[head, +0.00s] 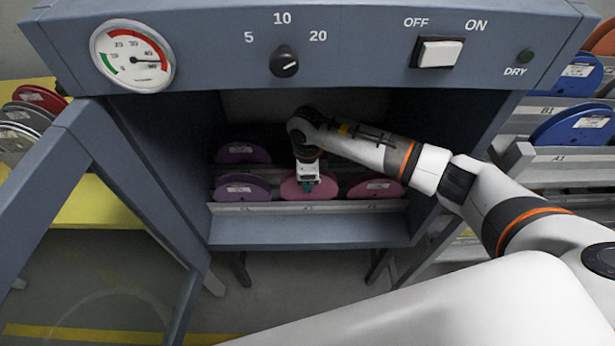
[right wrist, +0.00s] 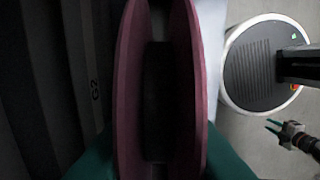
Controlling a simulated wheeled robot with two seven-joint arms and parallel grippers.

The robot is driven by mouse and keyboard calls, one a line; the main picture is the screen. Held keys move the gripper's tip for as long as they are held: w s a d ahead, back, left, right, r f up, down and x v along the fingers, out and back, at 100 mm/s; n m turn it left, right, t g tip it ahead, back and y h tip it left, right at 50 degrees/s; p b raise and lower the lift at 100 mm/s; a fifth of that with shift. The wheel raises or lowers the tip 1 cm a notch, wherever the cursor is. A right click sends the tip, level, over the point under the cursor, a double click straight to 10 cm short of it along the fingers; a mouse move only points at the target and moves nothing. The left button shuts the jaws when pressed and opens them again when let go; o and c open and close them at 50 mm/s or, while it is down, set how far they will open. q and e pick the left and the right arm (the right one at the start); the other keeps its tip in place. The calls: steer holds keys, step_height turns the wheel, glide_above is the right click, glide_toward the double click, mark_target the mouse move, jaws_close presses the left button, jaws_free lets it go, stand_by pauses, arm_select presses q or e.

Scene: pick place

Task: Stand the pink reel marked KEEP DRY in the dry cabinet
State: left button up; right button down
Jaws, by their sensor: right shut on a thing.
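The dry cabinet (head: 310,232) stands ahead with its glass door (head: 95,235) swung open to the left. My right gripper (head: 307,186) is inside it, shut on a pink reel (head: 292,190) at the middle of the front row. My left gripper (right wrist: 274,126) shows small in the right wrist view, open and empty.
Purple reels (head: 240,188) (head: 240,152) stand left of the held reel, and a dark pink reel (head: 376,188) stands close on its right. Side racks hold blue reels (head: 580,124) at right; more reels (head: 20,135) stand on a yellow surface (head: 95,200) at left.

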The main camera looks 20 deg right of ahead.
steer(key=shift+f+b, duration=0.6)
steer(key=shift+f, duration=0.15)
steer(key=c, duration=0.9)
jaws_free()
steer(key=shift+o, duration=0.2)
steer(key=shift+r+p, duration=1.1)
steer(key=shift+r, duration=0.5)
steer(key=shift+s+r+p, duration=0.15)
steer(key=shift+r+p, duration=1.3)
steer(key=shift+r, duration=1.25)
